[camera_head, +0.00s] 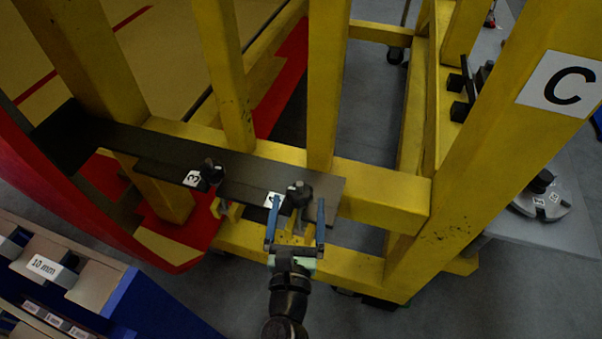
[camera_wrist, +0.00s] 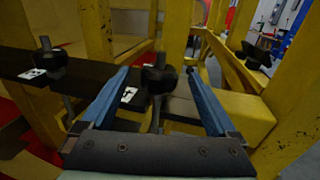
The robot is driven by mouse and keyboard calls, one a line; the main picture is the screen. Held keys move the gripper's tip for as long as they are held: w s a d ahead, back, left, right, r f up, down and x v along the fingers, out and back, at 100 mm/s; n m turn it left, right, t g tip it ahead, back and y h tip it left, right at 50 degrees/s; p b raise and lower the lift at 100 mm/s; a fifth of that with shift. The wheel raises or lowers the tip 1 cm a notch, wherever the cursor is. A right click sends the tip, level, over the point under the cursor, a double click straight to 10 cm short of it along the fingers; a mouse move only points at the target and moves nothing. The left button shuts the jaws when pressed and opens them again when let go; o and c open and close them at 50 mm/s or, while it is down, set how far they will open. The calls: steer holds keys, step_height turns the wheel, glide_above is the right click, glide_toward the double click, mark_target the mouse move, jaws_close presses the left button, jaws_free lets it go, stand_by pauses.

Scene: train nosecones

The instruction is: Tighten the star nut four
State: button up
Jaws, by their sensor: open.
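Star nut four (camera_head: 300,190) is a black knob on a bolt at the right part of a dark bar on the yellow frame, beside a partly hidden white number label (camera_head: 273,200). My gripper (camera_head: 295,209) is open, with its two blue fingers on either side of the nut in the head view. In the wrist view the nut (camera_wrist: 159,75) stands between the fingers (camera_wrist: 160,80), apart from both. Whether the fingertips are level with it is hard to tell. Another star nut (camera_head: 211,172) with label 3 (camera_head: 193,178) sits to the left; it also shows in the wrist view (camera_wrist: 46,60).
Yellow posts (camera_head: 328,85) rise close behind the bar (camera_head: 240,180). A thick yellow post with a C sign (camera_head: 561,84) stands at right. A blue bin rack with a 10 mm label (camera_head: 45,267) is at lower left. A grey table (camera_head: 570,220) is at right.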

steer(key=w, duration=0.7)
steer(key=shift+w+d, duration=0.2)
steer(key=shift+d, duration=0.1)
steer(key=c, duration=1.4)
